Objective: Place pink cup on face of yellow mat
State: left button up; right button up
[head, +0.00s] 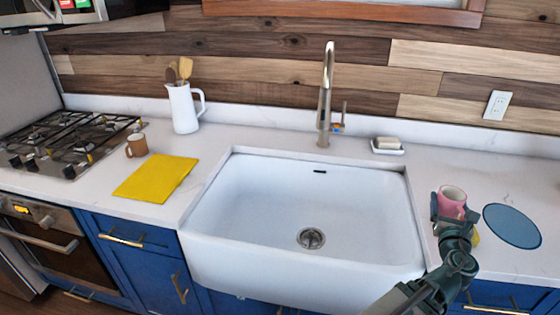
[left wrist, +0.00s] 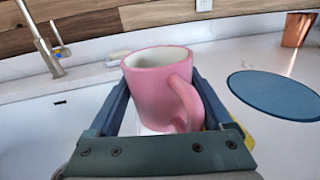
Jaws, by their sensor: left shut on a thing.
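The pink cup (head: 452,200) has a white inside and stands upright between the fingers of my left gripper (head: 449,207), over the counter to the right of the sink. The left wrist view shows the gripper (left wrist: 165,110) shut around the pink cup (left wrist: 155,90), with the cup's handle toward the camera and to the right. The flat yellow mat (head: 156,179) lies on the counter left of the sink, with nothing on it. My right gripper is not in view.
A white pitcher (head: 183,108) with utensils stands behind. The sink (head: 300,205) and faucet (head: 325,95) lie between cup and mat. A blue round mat (head: 512,226) is right of the gripper.

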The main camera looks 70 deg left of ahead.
aim_at(160, 176)
jog(key=u, duration=1.65)
jog(key=j+u, duration=0.2)
jog(key=u, duration=0.65)
jog(key=i+j, duration=0.1)
jog(key=j, duration=0.15)
jog(key=i+j, duration=0.15)
jog(key=j, duration=0.1)
